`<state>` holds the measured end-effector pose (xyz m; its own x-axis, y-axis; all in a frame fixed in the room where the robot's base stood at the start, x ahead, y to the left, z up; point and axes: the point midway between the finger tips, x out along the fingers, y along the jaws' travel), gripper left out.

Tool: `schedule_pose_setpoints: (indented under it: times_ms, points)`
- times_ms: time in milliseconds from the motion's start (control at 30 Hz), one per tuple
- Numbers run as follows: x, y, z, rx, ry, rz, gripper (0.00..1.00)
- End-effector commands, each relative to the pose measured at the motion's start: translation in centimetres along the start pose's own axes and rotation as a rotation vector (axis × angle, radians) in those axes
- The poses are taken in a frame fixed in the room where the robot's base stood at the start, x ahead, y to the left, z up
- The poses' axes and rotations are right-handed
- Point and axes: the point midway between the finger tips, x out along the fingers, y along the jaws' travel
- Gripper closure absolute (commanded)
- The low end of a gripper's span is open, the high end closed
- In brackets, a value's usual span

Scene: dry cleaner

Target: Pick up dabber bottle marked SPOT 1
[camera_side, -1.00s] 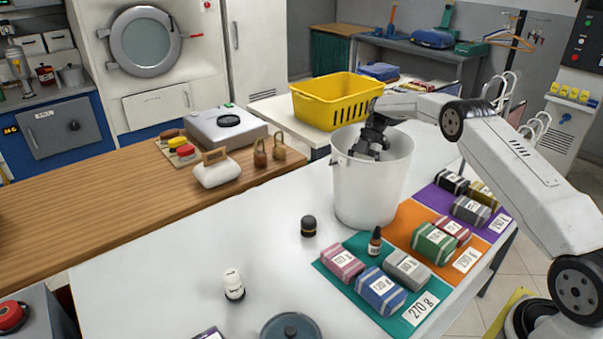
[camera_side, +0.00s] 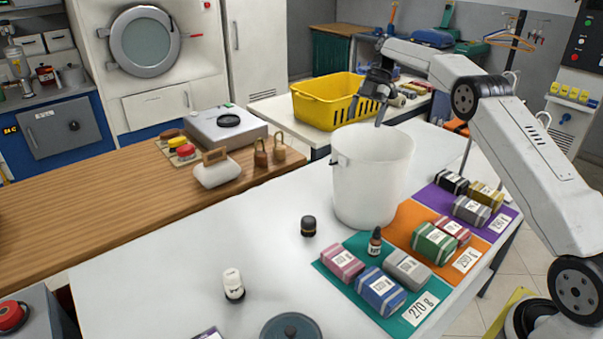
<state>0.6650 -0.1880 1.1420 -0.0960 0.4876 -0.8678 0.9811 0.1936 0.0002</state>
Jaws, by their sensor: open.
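A small white bottle with a black band near its base (camera_side: 233,284) stands upright on the white table, left of the centre front. Dark print shows on it but is too small to read; it may be the dabber bottle marked SPOT 1. A small brown bottle with a black top (camera_side: 375,241) stands on the teal mat, its label also unreadable. My gripper (camera_side: 379,117) is open, fingers pointing down, above the far rim of the white bucket (camera_side: 370,185). It is far behind and to the right of the white bottle. Nothing shows between its fingers; the bucket's inside is hidden.
A short dark jar (camera_side: 308,226) stands left of the bucket. Wrapped bundles sit on teal (camera_side: 338,280), orange (camera_side: 408,216) and purple mats at right. A blue-grey round lid (camera_side: 291,329) is at the front edge. The table around the white bottle is clear.

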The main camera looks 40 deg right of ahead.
Motion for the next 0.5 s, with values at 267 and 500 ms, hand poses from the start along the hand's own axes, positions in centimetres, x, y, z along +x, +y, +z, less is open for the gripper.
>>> schedule_pose_setpoints:
  times_ms: [267,500]
  points:
    - [-1.1,0.3,-0.9,0.036,-0.025,0.003,0.00]
    - [-0.2,1.4,-0.7,0.151,-0.108,0.028,0.00]
